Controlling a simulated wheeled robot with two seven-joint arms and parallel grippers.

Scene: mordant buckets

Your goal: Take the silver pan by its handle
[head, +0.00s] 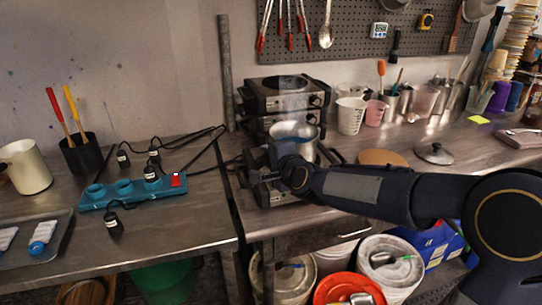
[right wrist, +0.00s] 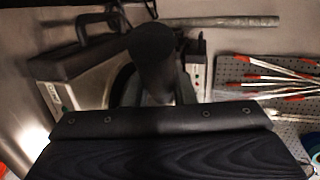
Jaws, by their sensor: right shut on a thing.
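The silver pan (head: 293,130) is on the front hot plate (head: 265,190), in the middle of the head view. Its near side is hidden behind my right wrist. My right gripper (head: 266,178) is at the pan's near side, low in front of it. It is shut on the pan's handle, though the arm hides most of the grip. In the right wrist view a dark, round-ended shape (right wrist: 152,48) stands in the middle, beyond the dark gripper body. I cannot make out the fingertips there. My left gripper is not in view.
Another hot plate (head: 285,95) stands behind the pan. A blue power strip (head: 133,190) with black plugs lies on the left table. A pan lid (head: 434,153) and a round wooden board (head: 383,157) lie to the right. Buckets (head: 390,262) stand below the table.

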